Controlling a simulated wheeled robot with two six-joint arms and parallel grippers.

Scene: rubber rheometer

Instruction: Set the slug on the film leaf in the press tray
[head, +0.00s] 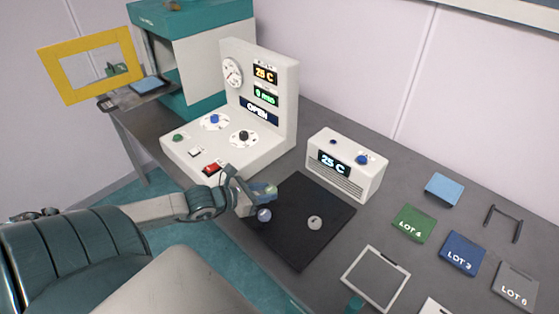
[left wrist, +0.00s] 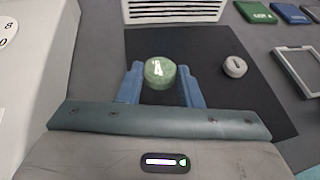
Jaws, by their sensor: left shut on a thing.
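The slug (left wrist: 160,72), a round green piece with a white mark on top, sits between the two blue fingers of my left gripper (left wrist: 160,84) in the left wrist view. That gripper (head: 263,202) is shut on it over the left part of a black mat (head: 299,255). In the head view the fingers partly hide the slug. The press tray (head: 115,103) is out at the far left, beside the teal and white press (head: 190,45). A light blue film leaf (head: 147,84) lies on it. My right gripper is not in view.
A pale grey slug (head: 315,222) lies on the mat. A white control console (head: 230,140) stands between my left gripper and the press. A yellow frame (head: 90,42) stands open by the tray. A heater box (head: 345,165) is behind the mat; lot cards (head: 413,223) lie right.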

